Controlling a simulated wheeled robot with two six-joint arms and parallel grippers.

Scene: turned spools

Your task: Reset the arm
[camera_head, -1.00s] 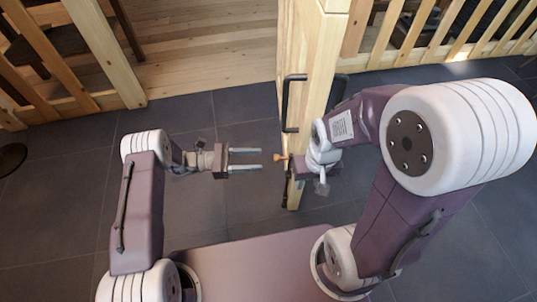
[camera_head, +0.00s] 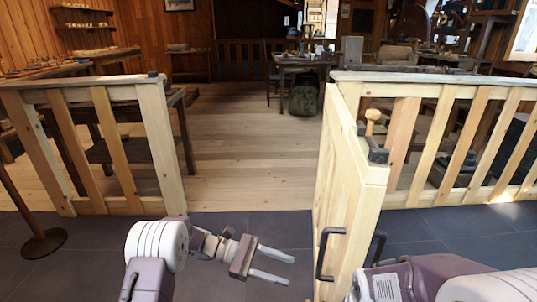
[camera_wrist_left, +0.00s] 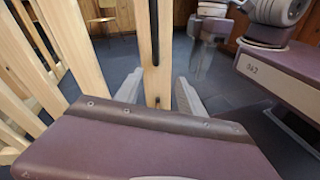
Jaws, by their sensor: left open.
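My left gripper (camera_head: 290,270) is open and empty, with its two grey fingers pointing right toward the wooden gate (camera_head: 345,175), a little apart from it. In the left wrist view its fingers (camera_wrist_left: 157,92) spread either side of a pale wooden edge beyond them. My left arm (camera_head: 155,255) comes in at the bottom left.
A slatted fence (camera_head: 115,150) stands left of the doorway and another (camera_head: 450,140) right of it. The wooden floor (camera_head: 250,150) between them is clear. A post base (camera_head: 45,243) stands at the far left.

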